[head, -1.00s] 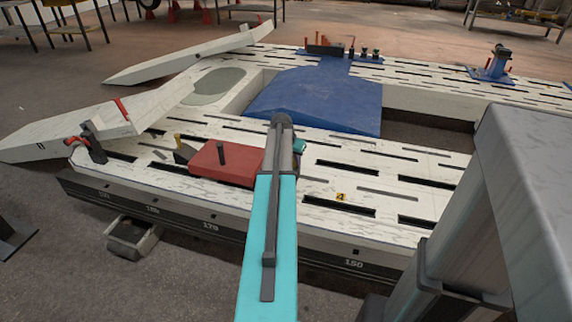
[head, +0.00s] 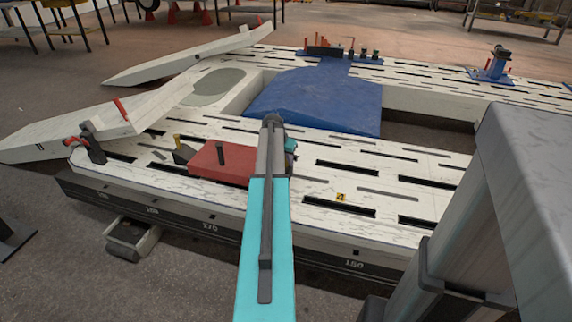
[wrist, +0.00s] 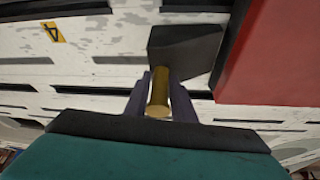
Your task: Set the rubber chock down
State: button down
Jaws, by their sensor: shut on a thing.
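In the wrist view, a dark wedge-shaped rubber chock (wrist: 188,50) has a short brass-coloured peg handle (wrist: 158,95). My gripper (wrist: 161,82) is shut on that handle, one finger on each side. The chock is right beside a red block (wrist: 272,55), with its tapered end toward the block and a narrow gap at most. I cannot tell whether its underside touches the white slotted bench top (wrist: 95,72). In the head view my arm hides the chock; a teal bit of my gripper (head: 290,146) shows right of the red block (head: 222,164).
Another dark chock (head: 184,154) with a yellow handle stands left of the red block. A yellow marker "4" (head: 341,197) lies on the bench to the right, among open slots. A blue covered slab (head: 315,98) is behind. A clamp (head: 92,150) stands at the left corner.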

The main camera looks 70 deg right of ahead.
jog(key=shift+f, duration=0.9)
jog(key=c, duration=1.5)
grip_release()
jog(key=shift+o, duration=0.2)
jog(key=shift+a, duration=0.1)
jog(key=p+v, duration=0.1)
jog(key=v, duration=1.1)
